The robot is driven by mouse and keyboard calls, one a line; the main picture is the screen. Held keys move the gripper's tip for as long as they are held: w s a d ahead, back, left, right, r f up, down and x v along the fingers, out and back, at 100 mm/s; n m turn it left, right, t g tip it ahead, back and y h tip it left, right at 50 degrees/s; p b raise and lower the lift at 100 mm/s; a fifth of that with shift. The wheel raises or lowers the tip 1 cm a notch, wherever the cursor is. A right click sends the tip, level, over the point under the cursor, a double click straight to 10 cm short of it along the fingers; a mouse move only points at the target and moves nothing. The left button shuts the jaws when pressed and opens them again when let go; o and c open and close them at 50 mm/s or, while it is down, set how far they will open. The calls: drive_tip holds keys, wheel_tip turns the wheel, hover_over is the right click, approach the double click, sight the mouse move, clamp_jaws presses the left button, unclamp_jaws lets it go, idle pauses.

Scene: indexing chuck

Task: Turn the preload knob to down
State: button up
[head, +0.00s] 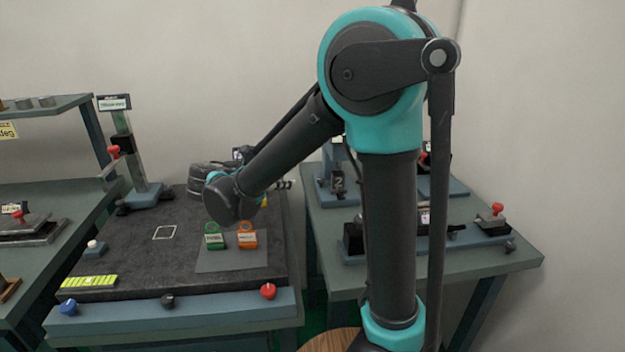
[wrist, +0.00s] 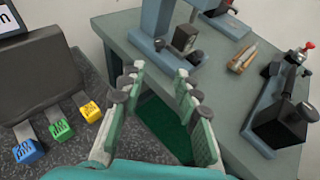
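No readable label names the preload knob, so I cannot tell which knob it is. A blue knob (head: 68,306), a black knob (head: 168,301) and a red knob (head: 268,291) sit along the front edge of the dark-topped bench. Dark knobs also show on the blue-grey device (wrist: 150,25) in the wrist view, one at its lower right (wrist: 195,57). My gripper (wrist: 160,76) is open and empty, its two green-and-grey fingers apart above the gap beside the right-hand table. In the head view my forearm mostly hides it.
The right table (head: 470,262) carries fixtures and a red-handled clamp (head: 493,222). Green and orange tagged blocks (head: 214,238) stand on a grey mat (head: 230,263). Blue, green and yellow tags (wrist: 58,125) lie left of my gripper. A shelf bench (head: 50,195) stands far left.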

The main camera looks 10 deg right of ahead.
sight(319, 180)
drive_tip(key=x, duration=1.7)
drive_tip(key=shift+d+f, duration=0.1)
drive_tip(key=shift+d, duration=0.05)
clamp_jaws()
drive_tip(key=shift+m+g, duration=0.3)
drive_tip(key=shift+g, duration=0.1)
drive_tip(key=shift+w+a+m+g+h, duration=0.1)
drive_tip(key=shift+w+m+g+h, duration=0.05)
drive_tip(key=shift+m+g+h, duration=0.4)
drive_tip(key=shift+w+a+m+g+h, duration=0.15)
drive_tip(key=shift+m+g+h, duration=0.2)
drive_tip(key=shift+m+g, duration=0.3)
drive_tip(key=shift+w+m+g+h, duration=0.1)
drive_tip(key=shift+m+g+h, duration=0.25)
drive_tip(key=shift+m+g, duration=0.5)
drive_tip(key=shift+w+m+g+h, duration=0.15)
drive_tip(key=shift+m+g+h, duration=0.2)
drive_tip(key=shift+m+g, duration=0.45)
drive_tip(key=shift+g, duration=0.25)
